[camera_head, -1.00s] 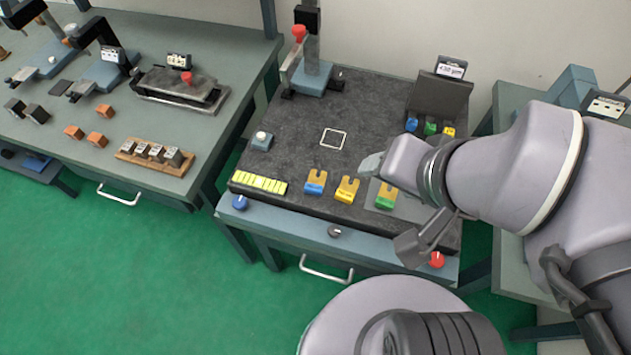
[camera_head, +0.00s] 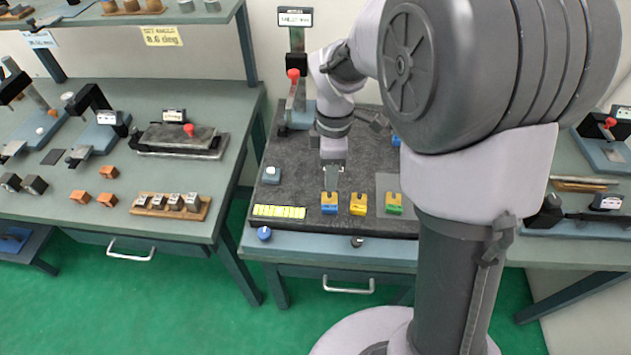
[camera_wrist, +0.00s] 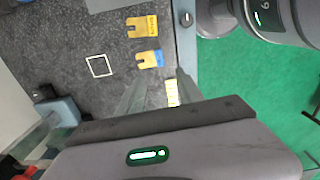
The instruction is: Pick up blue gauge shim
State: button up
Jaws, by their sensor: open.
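The blue gauge shim (camera_head: 329,203) lies near the front edge of the dark bench mat, left of the yellow shim (camera_head: 358,204) and the green shim (camera_head: 394,203). It has a yellow forked end and a blue end. In the wrist view the blue shim (camera_wrist: 149,59) lies just beyond the fingertips, beside the yellow shim (camera_wrist: 142,27). My gripper (camera_head: 331,181) points down just behind and above the blue shim. In the wrist view my gripper (camera_wrist: 158,77) is open, its fingers apart with no shim between them.
A yellow segmented strip (camera_head: 279,212) lies left of the blue shim. A grey button box (camera_head: 271,175) stands behind that strip. A blue knob (camera_head: 264,233) and a dark knob (camera_head: 357,241) sit on the bench's front edge. A white square outline (camera_wrist: 99,66) marks bare mat.

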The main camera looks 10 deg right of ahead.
jog(key=b, duration=0.3)
send_over(330, 207)
notch_tip(330, 207, down, 8)
jog(key=shift+w+r, duration=0.15)
jog(key=shift+r, duration=0.1)
notch_tip(330, 207, down, 6)
jog(key=b, duration=0.3)
jog(key=shift+r, duration=0.15)
jog(key=shift+c, duration=0.8)
grip_shut()
